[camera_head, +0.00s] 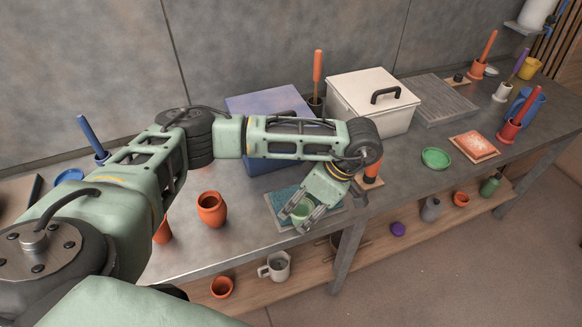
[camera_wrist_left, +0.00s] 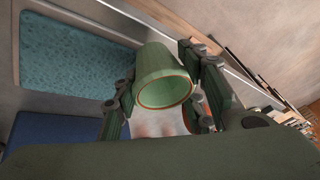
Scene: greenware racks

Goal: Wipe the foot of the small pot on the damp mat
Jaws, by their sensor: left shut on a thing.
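My left gripper (camera_head: 309,217) is shut on a small light-green pot (camera_head: 301,212). In the left wrist view the pot (camera_wrist_left: 163,80) sits between the two fingers of the gripper (camera_wrist_left: 165,95), with its brown-edged round end facing the camera. The teal damp mat (camera_head: 282,199) lies in a shallow pale tray near the table's front edge. In the head view the pot is over the mat's front part. In the left wrist view the mat (camera_wrist_left: 75,52) is left of the pot. I cannot tell whether they touch. My right gripper is not in view.
An orange pot (camera_head: 211,209) stands left of the mat. A blue box (camera_head: 262,104) and a white lidded box (camera_head: 372,98) stand behind. A green dish (camera_head: 436,158) and a tray with an orange-red pad (camera_head: 474,147) lie right. A lower shelf (camera_head: 328,262) holds several vessels.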

